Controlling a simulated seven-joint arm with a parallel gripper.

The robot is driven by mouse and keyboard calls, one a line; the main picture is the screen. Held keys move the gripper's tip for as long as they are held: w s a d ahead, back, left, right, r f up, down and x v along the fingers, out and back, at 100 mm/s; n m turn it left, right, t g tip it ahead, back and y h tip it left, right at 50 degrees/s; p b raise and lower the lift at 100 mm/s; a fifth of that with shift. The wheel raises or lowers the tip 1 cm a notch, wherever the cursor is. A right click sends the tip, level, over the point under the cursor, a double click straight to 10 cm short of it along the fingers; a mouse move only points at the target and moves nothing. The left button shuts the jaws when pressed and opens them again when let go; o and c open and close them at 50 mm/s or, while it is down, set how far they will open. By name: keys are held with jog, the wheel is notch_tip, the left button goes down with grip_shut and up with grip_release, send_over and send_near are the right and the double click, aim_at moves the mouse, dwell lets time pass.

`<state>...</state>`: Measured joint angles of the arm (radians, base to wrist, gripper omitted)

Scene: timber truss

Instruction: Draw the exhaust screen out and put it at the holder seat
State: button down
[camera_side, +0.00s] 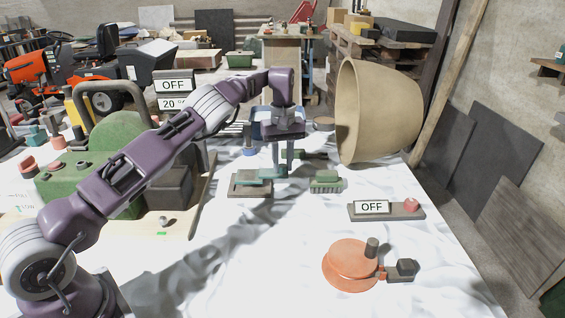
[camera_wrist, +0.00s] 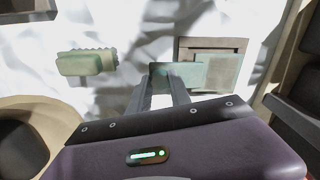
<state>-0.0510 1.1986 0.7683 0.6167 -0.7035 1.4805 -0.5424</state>
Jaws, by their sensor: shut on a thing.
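The exhaust screen, a flat teal-grey piece (camera_side: 262,174), extends left from my gripper (camera_side: 279,171) in the side view. My gripper is shut on its teal end, with the fingers pointing down. In the wrist view the screen (camera_wrist: 220,72) reaches right from my gripper (camera_wrist: 165,76) and overlaps a square brown-grey frame (camera_wrist: 212,43), which looks like the holder seat. This seat (camera_side: 250,191) lies on the white-covered table. The screen is over or in the seat; I cannot tell whether it touches. The screen covers part of the seat's inside.
A green brush (camera_side: 325,184) lies right of my gripper, and a large tan drum (camera_side: 378,112) stands behind it. An OFF switch panel (camera_side: 390,210) and an orange round device (camera_side: 351,264) are at the front right. A green machine (camera_side: 85,185) stands left. The front-middle table is clear.

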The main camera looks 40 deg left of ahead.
jog(key=shift+f, duration=0.25)
dwell(0.4)
jog(key=shift+f, duration=0.9)
jog(key=c, duration=1.1)
grip_release()
